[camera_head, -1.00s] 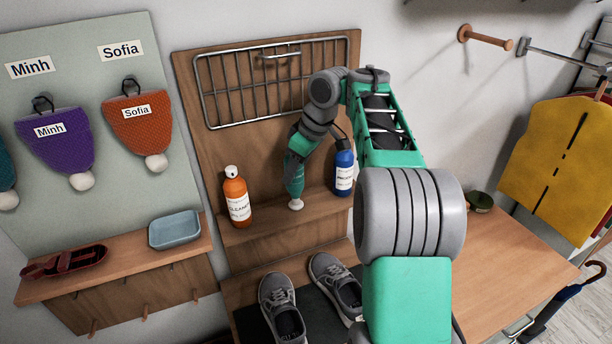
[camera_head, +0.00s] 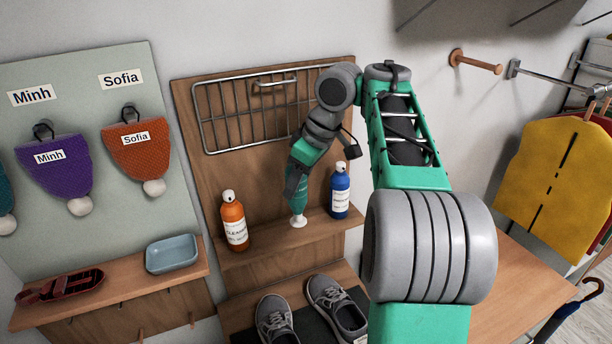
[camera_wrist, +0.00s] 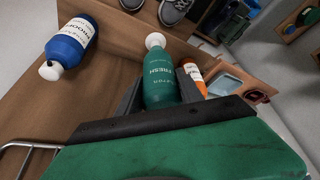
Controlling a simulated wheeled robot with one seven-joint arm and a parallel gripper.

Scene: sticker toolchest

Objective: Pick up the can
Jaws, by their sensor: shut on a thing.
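The teal can (camera_head: 298,203) has a white knob-like end that points down, towards the small wooden shelf. My gripper (camera_head: 297,186) is shut on its upper part, from above. Whether the white end touches the shelf or hangs just above it is hard to tell. In the wrist view the can (camera_wrist: 159,82) sits between the two dark fingers of my gripper (camera_wrist: 160,95), its lettering facing the camera and its white end pointing away.
An orange bottle (camera_head: 235,224) stands left of the can and a blue bottle (camera_head: 340,195) right of it, both on the shelf (camera_head: 262,249). A wire rack (camera_head: 235,118) is behind. Grey shoes (camera_head: 335,304) lie below. A blue tray (camera_head: 172,254) is at left.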

